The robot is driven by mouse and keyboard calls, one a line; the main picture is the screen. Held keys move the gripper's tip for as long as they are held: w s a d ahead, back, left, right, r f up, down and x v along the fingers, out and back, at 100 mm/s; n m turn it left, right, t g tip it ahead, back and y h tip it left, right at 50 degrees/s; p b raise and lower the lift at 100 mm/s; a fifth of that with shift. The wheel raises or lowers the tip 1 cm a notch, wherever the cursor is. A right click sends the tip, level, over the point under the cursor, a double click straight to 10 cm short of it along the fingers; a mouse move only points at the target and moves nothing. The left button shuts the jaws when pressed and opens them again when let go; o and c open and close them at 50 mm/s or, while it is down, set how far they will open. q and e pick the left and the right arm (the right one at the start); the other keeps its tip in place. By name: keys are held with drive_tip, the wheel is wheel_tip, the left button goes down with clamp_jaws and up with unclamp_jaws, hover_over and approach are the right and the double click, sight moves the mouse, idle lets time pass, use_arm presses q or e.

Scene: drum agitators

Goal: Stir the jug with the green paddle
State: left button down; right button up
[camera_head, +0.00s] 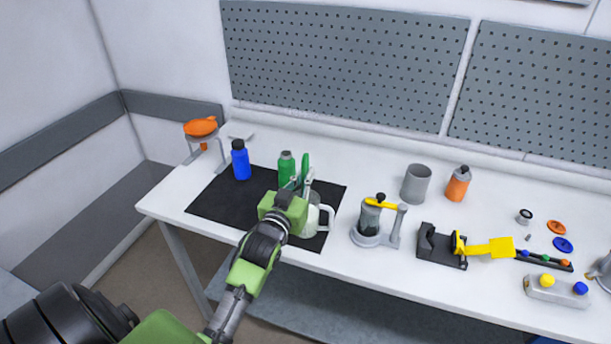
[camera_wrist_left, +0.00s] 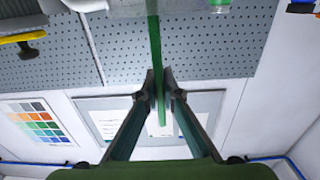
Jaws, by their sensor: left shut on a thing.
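My left gripper (camera_head: 302,184) is shut on the green paddle (camera_head: 305,163), whose upper end stands up above the fingers. In the left wrist view, the paddle's green shaft (camera_wrist_left: 155,45) passes between the closed fingertips (camera_wrist_left: 160,88). The jug (camera_head: 325,220), pale and clear with a handle on its right, stands on the black mat (camera_head: 222,200), partly hidden behind my gripper. The paddle's lower end is hidden in the head view, so I cannot tell how deep it sits in the jug. My right gripper is not in view.
A blue bottle (camera_head: 240,160) and a green bottle (camera_head: 286,168) stand near the mat's back. Right of the jug are a grey canister with a yellow lever (camera_head: 370,218), a grey cup (camera_head: 416,184) and an orange bottle (camera_head: 457,184). An orange paddle (camera_head: 200,127) rests on a stand at left.

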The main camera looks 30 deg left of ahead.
sight(305, 154)
use_arm(q)
wheel_tip(305, 154, up, 7)
drive_tip(key=p, duration=0.6)
drive_tip(key=shift+r, duration=0.2)
wheel_tip(305, 154, up, 2)
drive_tip(key=shift+r+p, duration=0.1)
drive_tip(key=shift+p, duration=0.45)
drive_tip(key=shift+r, duration=1.4)
